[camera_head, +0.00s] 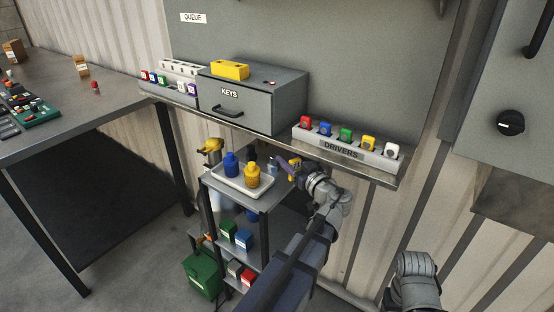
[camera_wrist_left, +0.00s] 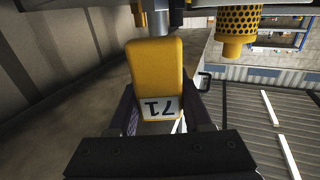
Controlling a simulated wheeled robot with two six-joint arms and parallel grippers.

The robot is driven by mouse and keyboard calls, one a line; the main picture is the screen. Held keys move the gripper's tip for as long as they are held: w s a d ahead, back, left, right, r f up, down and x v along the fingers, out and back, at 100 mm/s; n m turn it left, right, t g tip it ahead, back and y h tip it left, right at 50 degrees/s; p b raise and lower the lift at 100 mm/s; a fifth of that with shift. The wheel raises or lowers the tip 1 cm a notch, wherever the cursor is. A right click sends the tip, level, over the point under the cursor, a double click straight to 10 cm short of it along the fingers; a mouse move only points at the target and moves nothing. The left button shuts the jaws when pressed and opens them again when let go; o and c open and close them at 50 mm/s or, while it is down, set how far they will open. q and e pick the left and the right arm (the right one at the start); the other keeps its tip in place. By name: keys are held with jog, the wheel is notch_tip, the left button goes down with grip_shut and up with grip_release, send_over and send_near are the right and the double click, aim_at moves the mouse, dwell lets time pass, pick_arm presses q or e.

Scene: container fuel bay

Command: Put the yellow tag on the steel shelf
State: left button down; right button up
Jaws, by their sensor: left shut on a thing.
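My left gripper (camera_head: 291,167) is in front of the wall ledge, close to the right side of the small steel shelf unit (camera_head: 268,196). Its dark fingers are shut on a yellow tag. In the left wrist view the yellow tag (camera_wrist_left: 156,72) sits between the fingers, with a white label carrying dark upside-down figures. In the head view only a small yellow part of it shows. The unit's top holds a pale tray (camera_head: 229,184) with blue and yellow bottles. My right gripper is out of view.
The wall ledge (camera_head: 385,180) carries a grey KEYS box (camera_head: 262,99) and a DRIVERS rack (camera_head: 342,150) with several coloured tags. A yellow block (camera_head: 230,70) lies on the box. A grey workbench (camera_head: 70,128) stands at left. A green bin (camera_head: 203,275) is on the floor.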

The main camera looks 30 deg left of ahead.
pick_arm(q)
jog(key=x, duration=0.6)
jog(key=shift+w+a, duration=0.1)
jog(key=shift+a, duration=0.2)
notch_tip(320, 180, down, 4)
jog(key=b, duration=0.3)
jog(key=shift+r, duration=0.2)
jog(key=shift+b, duration=0.3)
jog(key=shift+f, duration=0.15)
jog(key=shift+c, duration=1.7)
grip_release()
